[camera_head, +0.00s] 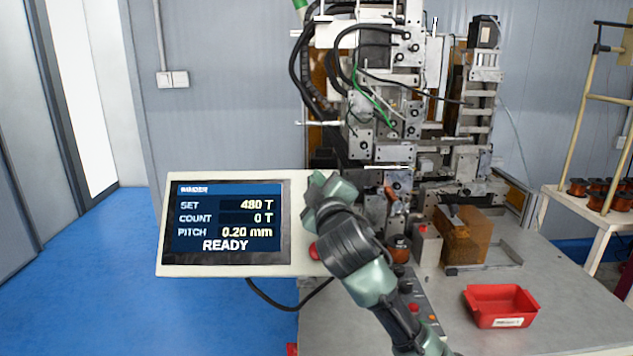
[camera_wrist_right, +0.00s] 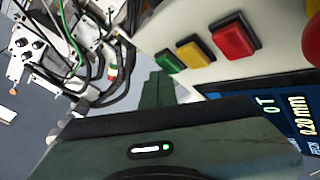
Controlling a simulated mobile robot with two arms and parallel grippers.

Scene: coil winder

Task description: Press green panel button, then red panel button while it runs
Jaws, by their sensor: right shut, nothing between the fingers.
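The winder panel (camera_head: 228,271) has a lit screen (camera_head: 226,222) reading READY, SET 480 T, COUNT 0 T and PITCH 0.20 mm. My right gripper (camera_head: 320,186) is shut and empty at the panel's right part, and its arm hides most of the buttons in the head view. In the right wrist view, the green button (camera_wrist_right: 170,63), a yellow button (camera_wrist_right: 194,54) and the square red button (camera_wrist_right: 234,38) sit in a row. My fingertips (camera_wrist_right: 158,84) show close to the green button, the nearest of the row; contact cannot be told. My left gripper is out of view.
A round red knob (camera_head: 314,251) shows beside my wrist, low on the panel. The winding machine (camera_head: 385,120) stands behind on a grey table (camera_head: 560,290) with a red tray (camera_head: 502,305). A rack with copper spools (camera_head: 600,190) is at right.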

